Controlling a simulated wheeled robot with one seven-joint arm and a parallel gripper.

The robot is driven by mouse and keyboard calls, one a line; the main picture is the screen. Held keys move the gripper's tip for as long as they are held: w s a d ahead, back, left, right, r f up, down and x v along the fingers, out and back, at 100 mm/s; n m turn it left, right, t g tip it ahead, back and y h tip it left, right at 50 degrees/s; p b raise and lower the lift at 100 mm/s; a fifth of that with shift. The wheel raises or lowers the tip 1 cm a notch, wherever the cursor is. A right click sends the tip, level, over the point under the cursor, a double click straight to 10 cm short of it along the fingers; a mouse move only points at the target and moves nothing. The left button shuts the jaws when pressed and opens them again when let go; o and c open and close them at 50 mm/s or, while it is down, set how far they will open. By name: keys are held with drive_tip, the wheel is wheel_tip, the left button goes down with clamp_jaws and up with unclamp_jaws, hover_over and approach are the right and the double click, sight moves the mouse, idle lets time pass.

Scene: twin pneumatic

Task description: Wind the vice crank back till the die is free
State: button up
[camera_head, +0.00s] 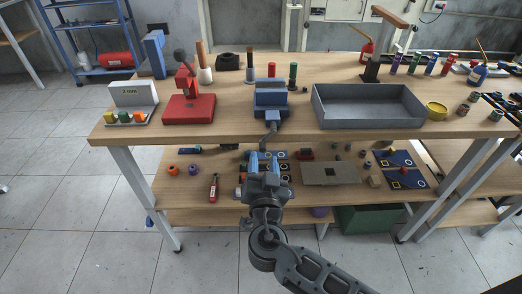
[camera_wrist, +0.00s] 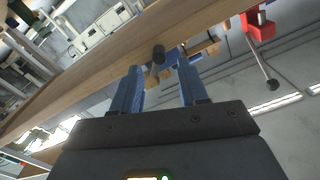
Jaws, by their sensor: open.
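The blue vice (camera_head: 270,100) stands at the front edge of the bench. Its crank (camera_head: 269,131) hangs down over that edge. I cannot make out the die in the vice jaws. My gripper (camera_head: 265,157) is just below and in front of the bench edge, under the crank, with its blue fingers pointing up toward it. In the wrist view the fingers (camera_wrist: 159,68) are apart, and the dark round end of the crank (camera_wrist: 158,54) shows between their tips. I cannot tell whether the fingers touch it.
A red press (camera_head: 188,105) stands left of the vice, and a grey tray (camera_head: 368,117) stands to the right. Tools with upright handles stand behind. The bench's wooden edge is close above my gripper. A lower shelf (camera_head: 330,204) with small parts lies behind my gripper.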

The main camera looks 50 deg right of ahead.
sight(263, 150)
drive_tip(key=shift+p+x, duration=0.4)
drive_tip(key=shift+x, duration=1.9)
clamp_jaws()
